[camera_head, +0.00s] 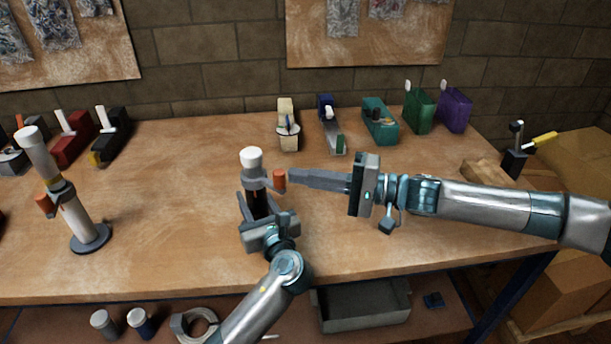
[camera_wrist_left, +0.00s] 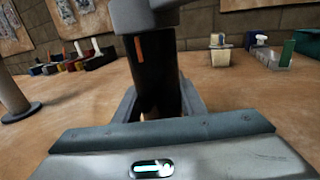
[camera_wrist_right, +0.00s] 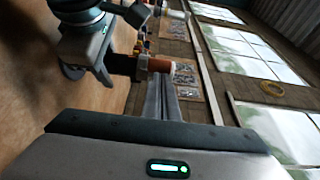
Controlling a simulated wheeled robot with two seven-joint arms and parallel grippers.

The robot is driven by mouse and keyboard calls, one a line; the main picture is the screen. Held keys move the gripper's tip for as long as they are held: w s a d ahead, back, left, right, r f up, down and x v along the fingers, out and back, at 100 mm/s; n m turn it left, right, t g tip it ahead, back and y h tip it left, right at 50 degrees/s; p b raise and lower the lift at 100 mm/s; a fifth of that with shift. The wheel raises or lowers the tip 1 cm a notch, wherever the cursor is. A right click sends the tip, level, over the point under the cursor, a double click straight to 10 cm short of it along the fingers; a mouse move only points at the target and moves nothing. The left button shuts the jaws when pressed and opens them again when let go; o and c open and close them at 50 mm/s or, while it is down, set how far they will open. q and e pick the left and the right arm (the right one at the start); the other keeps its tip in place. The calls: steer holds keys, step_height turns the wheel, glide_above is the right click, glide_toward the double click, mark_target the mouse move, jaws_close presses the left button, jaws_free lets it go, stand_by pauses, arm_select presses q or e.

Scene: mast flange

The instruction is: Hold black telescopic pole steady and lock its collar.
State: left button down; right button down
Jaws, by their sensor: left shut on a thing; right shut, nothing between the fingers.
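The black telescopic pole (camera_head: 259,204) stands upright at mid-table, with a white top (camera_head: 251,159). Its grey collar (camera_head: 253,179) has an orange-tipped lever (camera_head: 279,179) sticking out to the right. My left gripper (camera_head: 256,212) is shut on the black tube below the collar; the left wrist view shows the tube (camera_wrist_left: 155,85) between its fingers. The pole's base is hidden behind that gripper. My right gripper (camera_head: 293,177) is shut and empty, its tips right beside the orange lever end. The right wrist view shows the lever (camera_wrist_right: 160,65) at the fingertips; contact is unclear.
A white pole (camera_head: 78,215) with its own collar and orange lever stands on a round base at the left. Clamps and coloured holders line the back, including a teal one (camera_head: 380,122). A grey bin (camera_head: 362,306) sits on the lower shelf. The front right tabletop is clear.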

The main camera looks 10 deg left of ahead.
steer(key=shift+s+a+m+t, duration=0.25)
steer(key=shift+s+m+t, duration=0.3)
steer(key=shift+t, duration=0.35)
steer(key=s+m+t, duration=0.1)
steer(key=s+a+m+t+h, duration=0.1)
steer(key=t, duration=0.1)
steer(key=s+a+m+t+h, duration=0.1)
steer(key=shift+s+m+t, duration=0.25)
steer(key=shift+t, duration=0.15)
stand_by(0.4)
steer(key=shift+s+a, duration=0.85)
steer(key=shift+s, duration=0.05)
